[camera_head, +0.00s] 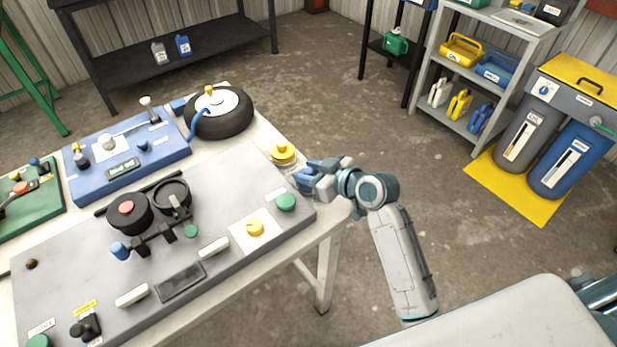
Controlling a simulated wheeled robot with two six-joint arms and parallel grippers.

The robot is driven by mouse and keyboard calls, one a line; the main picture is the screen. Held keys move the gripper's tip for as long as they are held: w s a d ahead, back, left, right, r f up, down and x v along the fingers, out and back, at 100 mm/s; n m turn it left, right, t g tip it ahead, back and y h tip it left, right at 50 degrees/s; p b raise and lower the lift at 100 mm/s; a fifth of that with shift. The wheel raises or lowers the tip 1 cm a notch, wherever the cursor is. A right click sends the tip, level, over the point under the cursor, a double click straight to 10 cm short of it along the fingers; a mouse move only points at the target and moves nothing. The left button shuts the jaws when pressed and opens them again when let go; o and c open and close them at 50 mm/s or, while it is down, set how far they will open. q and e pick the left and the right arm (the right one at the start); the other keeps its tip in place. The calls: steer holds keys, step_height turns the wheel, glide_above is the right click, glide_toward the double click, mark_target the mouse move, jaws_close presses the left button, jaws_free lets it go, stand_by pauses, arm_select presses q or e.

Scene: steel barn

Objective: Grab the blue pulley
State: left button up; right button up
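My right gripper (305,176) is at the right end of the white table (337,212), pointing left. Blue shapes show at its fingertips; I cannot tell whether they are the fingers alone or include a blue pulley. Whether the gripper is open or shut is also unclear. A round, stepped yellow piece, like a pulley (283,153), sits on the table just up and left of the gripper. No blue pulley shows clearly elsewhere. My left gripper is not in view.
A grey control panel (225,215) with knobs and handles fills the table's front. Behind it are a blue panel (95,182) and a black wheel (232,124). A grey shelf (485,77) and two bins, grey (523,135) and blue (560,170), stand right. Floor between is clear.

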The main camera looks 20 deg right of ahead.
jaws_close()
